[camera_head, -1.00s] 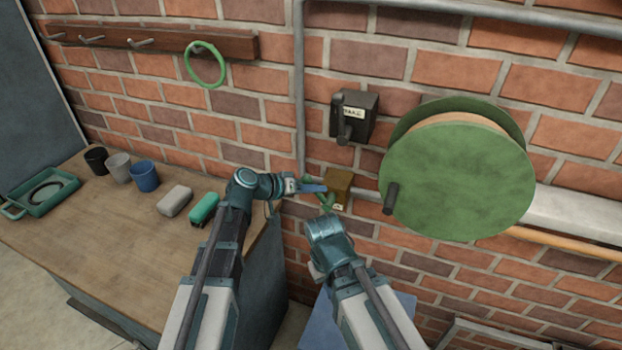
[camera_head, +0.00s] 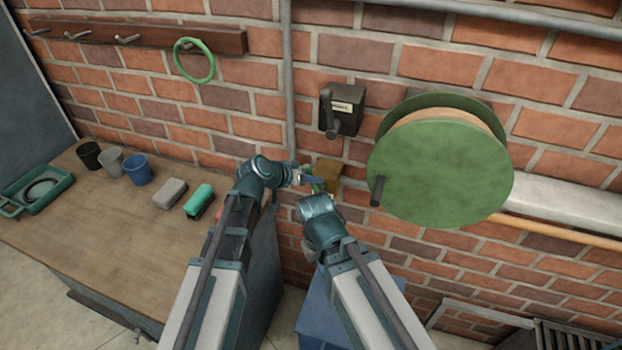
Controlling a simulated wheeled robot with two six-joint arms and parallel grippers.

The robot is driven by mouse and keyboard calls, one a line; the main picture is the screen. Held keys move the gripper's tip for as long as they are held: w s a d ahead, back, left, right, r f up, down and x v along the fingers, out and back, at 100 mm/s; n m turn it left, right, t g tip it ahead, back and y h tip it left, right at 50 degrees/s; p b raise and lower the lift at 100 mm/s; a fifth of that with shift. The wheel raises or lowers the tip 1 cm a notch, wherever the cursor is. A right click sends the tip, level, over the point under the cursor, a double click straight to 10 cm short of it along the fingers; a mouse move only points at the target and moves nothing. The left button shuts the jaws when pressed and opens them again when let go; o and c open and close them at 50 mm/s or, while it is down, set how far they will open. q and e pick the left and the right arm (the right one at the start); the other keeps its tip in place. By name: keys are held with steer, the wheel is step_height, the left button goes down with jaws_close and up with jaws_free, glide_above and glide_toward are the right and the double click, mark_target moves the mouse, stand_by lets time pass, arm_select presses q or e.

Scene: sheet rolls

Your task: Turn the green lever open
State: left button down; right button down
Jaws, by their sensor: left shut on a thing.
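The green lever (camera_head: 319,187) is on a brass-brown valve block (camera_head: 328,171) on the brick wall, right of the workbench. Only part of the lever shows, between my two arms. My left gripper (camera_head: 308,179) reaches in from the left and is shut on the lever. My right gripper is hidden behind its own wrist, just below the valve, so its jaws do not show.
A large green reel (camera_head: 440,175) with a dark handle is on the wall to the right. A dark switch box (camera_head: 343,109) is above the valve. The workbench (camera_head: 110,240) at left holds cups, a tray (camera_head: 62,196), a grey block (camera_head: 170,193) and a green block (camera_head: 199,201). A green ring (camera_head: 194,60) hangs on a hook rail.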

arm_select(q)
steer(key=shift+s+f, duration=0.1)
steer(key=c, duration=0.8)
jaws_free()
steer(key=shift+o, duration=0.2)
steer(key=p+v, duration=0.8)
steer(key=v, duration=0.5)
steer(key=shift+a+r, duration=0.25)
steer(key=shift+r, duration=0.05)
steer(key=shift+s, duration=0.15)
